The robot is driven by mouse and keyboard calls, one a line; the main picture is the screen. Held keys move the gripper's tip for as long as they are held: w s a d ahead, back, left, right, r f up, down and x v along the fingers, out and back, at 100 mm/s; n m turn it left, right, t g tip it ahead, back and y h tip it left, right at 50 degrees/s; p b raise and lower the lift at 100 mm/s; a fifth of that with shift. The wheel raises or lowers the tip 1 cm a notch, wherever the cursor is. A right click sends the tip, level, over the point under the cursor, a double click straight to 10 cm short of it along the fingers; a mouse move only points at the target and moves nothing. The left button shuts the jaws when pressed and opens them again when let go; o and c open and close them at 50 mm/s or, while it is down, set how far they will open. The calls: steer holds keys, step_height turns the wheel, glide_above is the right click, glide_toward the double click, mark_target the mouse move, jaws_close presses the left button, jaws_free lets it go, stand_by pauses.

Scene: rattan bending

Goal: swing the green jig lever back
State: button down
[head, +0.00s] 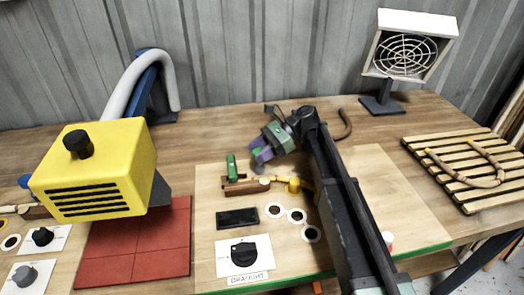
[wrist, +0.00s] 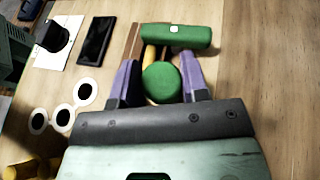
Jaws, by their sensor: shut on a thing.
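In the wrist view, my gripper (wrist: 160,80) has its purple fingers on either side of a round green knob (wrist: 163,84), which looks to be the end of the green jig lever. The fingers are shut on it. A green bar (wrist: 175,36) with a small white mark lies just beyond the fingertips. In the head view, my gripper (head: 259,154) is above and right of the brown wooden jig (head: 242,187), where an upright green piece (head: 231,166) stands. The knob is largely hidden there by my gripper.
A black slab (head: 237,217), white rings (head: 297,215) and a draught dial (head: 243,253) lie in front of the jig. A yellow vented box (head: 95,172) stands left over red tiles (head: 135,245). A slatted rack (head: 468,170) and a fan (head: 408,50) stand at the right.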

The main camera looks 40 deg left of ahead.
steer(key=shift+s+a, duration=0.1)
steer(key=c, duration=0.6)
jaws_free()
steer(key=shift+s+a, duration=0.1)
steer(key=p+v, duration=0.4)
steer(key=v, duration=0.6)
steer(key=shift+w+r, duration=0.15)
steer(key=shift+w, duration=0.15)
